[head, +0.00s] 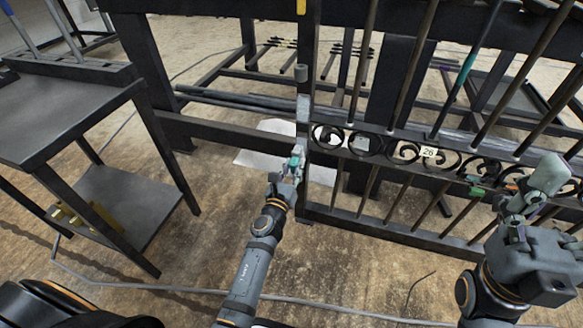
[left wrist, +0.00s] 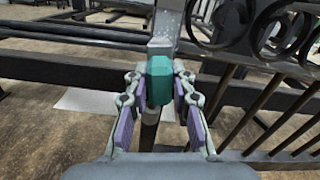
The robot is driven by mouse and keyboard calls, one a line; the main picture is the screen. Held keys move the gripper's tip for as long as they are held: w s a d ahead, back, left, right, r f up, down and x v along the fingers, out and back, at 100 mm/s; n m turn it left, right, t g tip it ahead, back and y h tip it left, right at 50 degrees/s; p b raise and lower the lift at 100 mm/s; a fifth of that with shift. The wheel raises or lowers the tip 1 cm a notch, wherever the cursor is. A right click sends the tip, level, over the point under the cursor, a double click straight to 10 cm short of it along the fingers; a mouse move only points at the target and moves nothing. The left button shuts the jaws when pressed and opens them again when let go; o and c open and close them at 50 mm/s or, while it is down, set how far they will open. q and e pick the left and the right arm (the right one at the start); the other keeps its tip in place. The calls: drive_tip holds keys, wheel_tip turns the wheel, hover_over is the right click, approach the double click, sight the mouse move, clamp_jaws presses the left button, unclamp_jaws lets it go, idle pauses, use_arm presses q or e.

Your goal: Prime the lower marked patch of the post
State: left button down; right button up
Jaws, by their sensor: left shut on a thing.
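The black post (head: 309,40) is the gate's upright near the middle of the head view, with a pale grey patch (head: 303,108) on its lower part. The patch also shows in the left wrist view (left wrist: 165,24), straight ahead of the gripper. My left gripper (head: 293,168) is shut on a teal block-like tool (left wrist: 160,80) and holds it upright in front of the post, just below the patch. I cannot tell whether the tool touches the post, and its working end is hard to make out. My right gripper (head: 532,195) is at the right; its finger gap is unclear.
The gate's scrolls (head: 405,152), with a "26" tag (head: 429,152), and its bars extend right of the post. A dark table with a lower shelf (head: 130,200) stands at left. A white sheet (head: 258,158) lies on the floor behind the post. A cable crosses the floor in front.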

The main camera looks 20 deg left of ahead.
use_arm(q)
drive_tip(key=shift+d+n, duration=0.6)
drive_tip(key=shift+d, duration=0.45)
drive_tip(key=shift+w+a+r+p, duration=0.1)
drive_tip(key=shift+a+p, duration=0.1)
drive_tip(key=shift+a, duration=0.8)
drive_tip(key=shift+w+a+r+p, duration=0.1)
drive_tip(key=shift+a+p, duration=0.05)
drive_tip(key=shift+a, duration=0.8)
drive_tip(key=shift+s, duration=0.1)
drive_tip(key=shift+s+a, duration=0.1)
drive_tip(key=shift+s, duration=2.8)
drive_tip(key=shift+s, duration=0.1)
drive_tip(key=shift+s+f+b, duration=0.1)
drive_tip(key=shift+s+b, duration=0.35)
drive_tip(key=shift+s, duration=1.05)
